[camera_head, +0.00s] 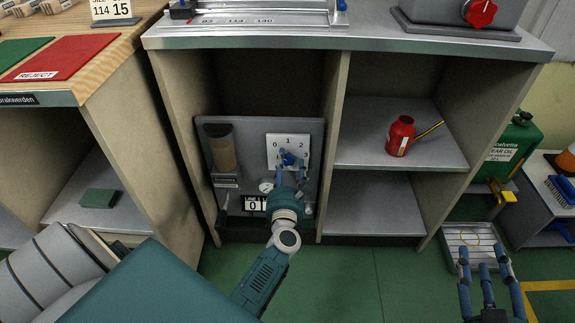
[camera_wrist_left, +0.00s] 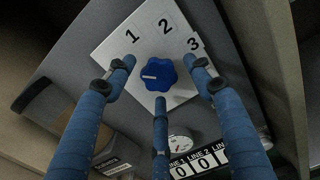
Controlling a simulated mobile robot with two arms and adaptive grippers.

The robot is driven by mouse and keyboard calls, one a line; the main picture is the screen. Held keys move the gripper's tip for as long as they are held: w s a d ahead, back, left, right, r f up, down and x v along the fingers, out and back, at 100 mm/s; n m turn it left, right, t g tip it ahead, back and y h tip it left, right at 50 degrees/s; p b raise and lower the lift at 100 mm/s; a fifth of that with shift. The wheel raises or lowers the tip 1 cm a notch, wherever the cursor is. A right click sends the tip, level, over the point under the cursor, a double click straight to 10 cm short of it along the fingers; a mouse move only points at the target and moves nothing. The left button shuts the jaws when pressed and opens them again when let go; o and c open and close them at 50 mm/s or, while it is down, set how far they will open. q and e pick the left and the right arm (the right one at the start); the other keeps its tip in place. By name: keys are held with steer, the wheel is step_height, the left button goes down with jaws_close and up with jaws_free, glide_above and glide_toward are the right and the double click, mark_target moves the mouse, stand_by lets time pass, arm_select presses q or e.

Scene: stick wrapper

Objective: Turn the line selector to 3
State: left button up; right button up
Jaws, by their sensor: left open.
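The line selector is a blue lobed knob (camera_wrist_left: 160,74) on a white plate (camera_wrist_left: 140,55), numbered 1, 2 and 3 in the left wrist view. The head view also shows 0 on the plate (camera_head: 273,158). The knob's white mark points left in the wrist view, below the 1, toward a finger. My left gripper (camera_head: 289,168) is in front of the knob, its three fingers spread around it; it also shows in the wrist view (camera_wrist_left: 160,80). Whether any finger touches the knob is unclear. My right gripper (camera_head: 484,257) is open and empty at the lower right.
The grey panel (camera_head: 257,130) stands inside a cabinet bay and carries a small gauge (camera_wrist_left: 181,143) and a number counter (camera_wrist_left: 199,158) below the plate. A red oil can (camera_head: 401,136) stands on the shelf to the right. A metal tray (camera_head: 474,241) is near my right gripper.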

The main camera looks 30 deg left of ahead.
arm_select(q)
steer(key=shift+w+a, duration=0.15)
steer(key=shift+w, duration=0.05)
steer(key=c, duration=1.2)
